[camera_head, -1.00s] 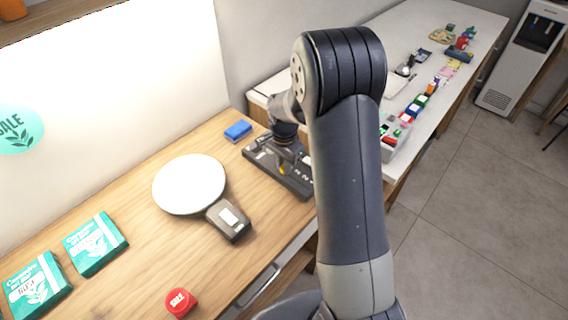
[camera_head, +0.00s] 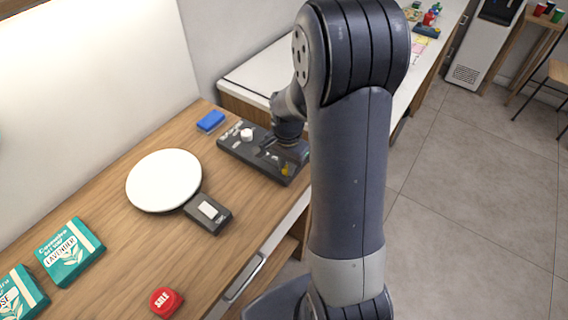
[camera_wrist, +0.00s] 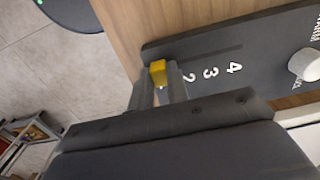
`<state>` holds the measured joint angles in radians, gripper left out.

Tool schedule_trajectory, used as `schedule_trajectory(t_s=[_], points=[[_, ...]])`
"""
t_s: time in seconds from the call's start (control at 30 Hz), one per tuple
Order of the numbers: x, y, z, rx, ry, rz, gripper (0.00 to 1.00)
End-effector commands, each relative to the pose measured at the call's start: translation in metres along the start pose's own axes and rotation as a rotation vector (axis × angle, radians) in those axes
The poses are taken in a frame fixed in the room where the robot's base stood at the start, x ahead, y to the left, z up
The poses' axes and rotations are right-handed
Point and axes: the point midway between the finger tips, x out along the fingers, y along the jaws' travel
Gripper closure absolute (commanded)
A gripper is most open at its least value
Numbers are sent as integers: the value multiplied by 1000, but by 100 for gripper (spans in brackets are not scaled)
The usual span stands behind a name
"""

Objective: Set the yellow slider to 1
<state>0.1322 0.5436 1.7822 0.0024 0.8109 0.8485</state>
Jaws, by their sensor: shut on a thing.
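The dark control panel (camera_head: 232,146) lies on the wooden counter in the head view; it also fills the upper right of the wrist view (camera_wrist: 262,50). The yellow slider (camera_wrist: 158,73) is at the left end of its slot in the wrist view, past the numeral 2. Numerals 4, 3 and 2 are readable; no 1 shows, and my gripper covers that area. My gripper (camera_wrist: 161,88) is shut on the slider, one finger on each side. In the head view, a bit of yellow (camera_head: 284,170) shows below my gripper (camera_head: 283,156) at the panel's right end.
A white knob (camera_wrist: 305,64) stands on the panel, right of the slot. A blue block (camera_head: 211,121) lies behind the panel. A scale with a round white plate (camera_head: 164,180) stands left. A red SALE block (camera_head: 166,301) is near the front edge.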

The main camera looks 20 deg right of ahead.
Motion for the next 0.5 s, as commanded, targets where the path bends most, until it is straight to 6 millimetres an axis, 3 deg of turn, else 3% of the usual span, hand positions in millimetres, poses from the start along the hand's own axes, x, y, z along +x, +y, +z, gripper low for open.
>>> schedule_trajectory(t_s=[0.27,0.5], points=[[0,2,0,-1,-2,7,63],[0,2,0,-1,-2,5,62]])
